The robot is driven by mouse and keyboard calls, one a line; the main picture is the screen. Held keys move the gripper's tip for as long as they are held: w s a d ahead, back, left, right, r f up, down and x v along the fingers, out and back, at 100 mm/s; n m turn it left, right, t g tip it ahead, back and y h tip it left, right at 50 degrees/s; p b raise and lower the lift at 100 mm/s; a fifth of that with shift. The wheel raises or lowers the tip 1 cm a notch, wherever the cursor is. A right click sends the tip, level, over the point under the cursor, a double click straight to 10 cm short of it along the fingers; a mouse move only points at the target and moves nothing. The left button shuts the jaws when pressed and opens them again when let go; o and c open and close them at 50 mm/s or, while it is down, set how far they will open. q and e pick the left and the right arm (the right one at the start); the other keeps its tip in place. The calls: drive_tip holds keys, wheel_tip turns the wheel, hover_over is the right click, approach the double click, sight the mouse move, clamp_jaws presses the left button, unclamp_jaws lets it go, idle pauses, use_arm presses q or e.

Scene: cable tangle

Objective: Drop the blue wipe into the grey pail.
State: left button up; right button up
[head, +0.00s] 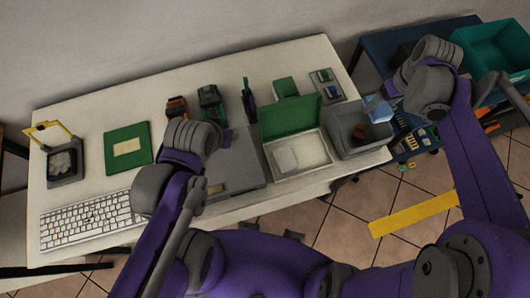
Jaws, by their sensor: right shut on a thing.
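The grey pail (343,148) stands at the right end of the white table, open at the top, with a small brown thing inside. The light blue wipe (377,109) is at my right gripper (390,93), which is shut on it. The wipe shows over the pail's back right side; I cannot tell its exact height above the rim.
An open green-lidded box (291,117) stands left of the pail. A keyboard (88,219), a green book (128,148) and a grey device (65,163) lie further left. A teal crate (490,48) stands on the blue surface at the right.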

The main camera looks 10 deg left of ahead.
use_arm(q)
drive_tip(key=shift+s+f+b, duration=0.35)
drive_tip(key=shift+f+b, duration=0.2)
drive_tip(key=shift+f, duration=0.2)
drive_tip(key=shift+s+f+b, duration=0.3)
drive_tip(key=shift+f+b, duration=0.2)
drive_tip(key=shift+f, duration=0.25)
drive_tip(key=shift+s+f+b, duration=0.35)
drive_tip(key=shift+f+b, duration=0.2)
drive_tip(key=shift+f, duration=0.2)
use_arm(e)
wheel_tip(320, 180, down, 6)
drive_tip(key=shift+r, duration=0.1)
drive_tip(key=o, duration=1.3)
use_arm(q)
drive_tip(key=shift+w+r+p, duration=0.25)
drive_tip(key=shift+r+p, duration=0.2)
drive_tip(key=shift+r, duration=0.1)
use_arm(e)
drive_tip(key=r, duration=0.3)
drive_tip(key=s+r, duration=0.1)
drive_tip(key=r, duration=0.6)
drive_tip(key=shift+s+d+r, duration=0.25)
drive_tip(key=shift+d+r, duration=0.05)
drive_tip(key=shift+d, duration=0.1)
drive_tip(key=shift+s, duration=0.1)
